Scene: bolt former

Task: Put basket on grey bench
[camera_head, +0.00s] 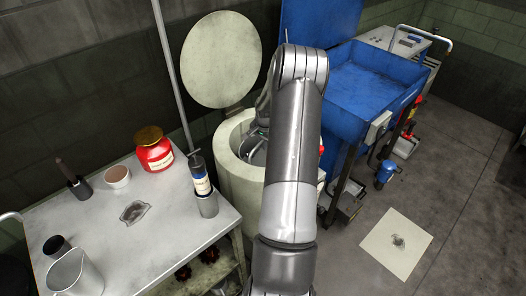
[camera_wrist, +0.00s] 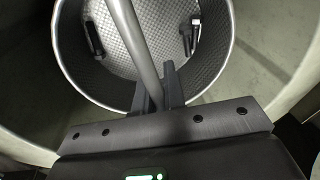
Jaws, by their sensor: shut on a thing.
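The basket (camera_wrist: 215,75) is a round metal mesh container with a rod-like handle across it, filling the upper middle of the wrist view. My gripper (camera_wrist: 160,88) is shut on that handle, with a dark finger on each side of the rod. A few small dark and metallic parts lie inside the basket. In the head view the basket is mostly hidden by my arm; a bit of metal shows in the mouth of the cream drum (camera_head: 236,180). The grey bench (camera_head: 140,240) stands at the left, apart from my gripper.
The drum's round lid (camera_head: 221,60) stands raised. A blue washer tub (camera_head: 375,85) is to the right.

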